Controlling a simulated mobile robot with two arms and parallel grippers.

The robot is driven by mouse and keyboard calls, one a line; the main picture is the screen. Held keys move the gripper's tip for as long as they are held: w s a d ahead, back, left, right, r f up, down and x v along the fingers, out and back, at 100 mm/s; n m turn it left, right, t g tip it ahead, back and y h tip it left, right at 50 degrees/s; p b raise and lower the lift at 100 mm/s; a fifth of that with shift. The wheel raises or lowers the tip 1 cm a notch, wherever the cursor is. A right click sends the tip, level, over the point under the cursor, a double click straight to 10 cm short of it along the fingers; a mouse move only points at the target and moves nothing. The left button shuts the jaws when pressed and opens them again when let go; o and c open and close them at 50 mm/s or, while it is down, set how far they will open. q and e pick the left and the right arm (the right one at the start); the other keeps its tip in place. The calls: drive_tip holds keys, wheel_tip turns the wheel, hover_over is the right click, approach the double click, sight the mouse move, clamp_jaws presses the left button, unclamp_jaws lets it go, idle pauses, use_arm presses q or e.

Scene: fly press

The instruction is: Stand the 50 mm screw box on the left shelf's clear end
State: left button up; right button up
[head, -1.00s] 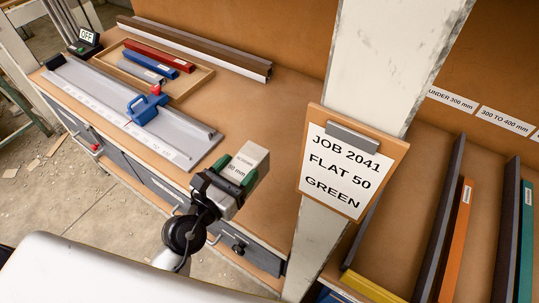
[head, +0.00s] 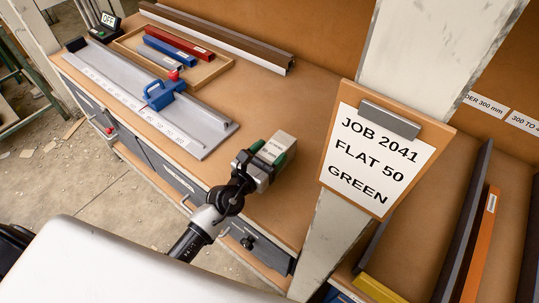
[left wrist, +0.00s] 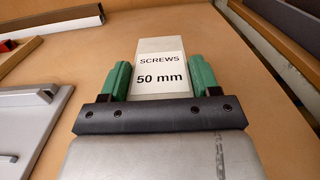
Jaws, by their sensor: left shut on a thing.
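The 50 mm screw box (head: 277,146) is a pale box with a white label. It reads "SCREWS 50 mm" in the left wrist view (left wrist: 160,46). My left gripper (head: 269,152) is shut on it, with one green finger on each side (left wrist: 160,80). The box is over the front part of the left shelf's bare brown end (head: 315,110), between the grey slide and the post. I cannot tell whether it touches the shelf. The gripper body hides its near part. My right gripper is not in view.
The grey slide with a blue handle (head: 158,96) lies left of the box. Behind it are a wooden tray (head: 222,70) with coloured bars and a long brown rail (head: 215,38). The post (head: 415,50) with a clipboard (head: 385,148) stands close on the right.

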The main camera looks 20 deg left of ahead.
use_arm(q)
drive_tip(key=shift+r, duration=0.15)
drive_tip(key=o, duration=1)
drive_tip(key=shift+f, duration=0.2)
drive_tip(key=shift+o, duration=0.9)
drive_tip(key=shift+s, duration=0.1)
drive_tip(key=shift+r, duration=0.1)
drive_tip(key=b+v, duration=0.2)
drive_tip(key=v, duration=0.9)
drive_tip(key=shift+s+a+b, duration=0.1)
drive_tip(key=shift+s+b, duration=0.2)
drive_tip(key=shift+s, duration=0.15)
drive_tip(key=shift+r, duration=0.1)
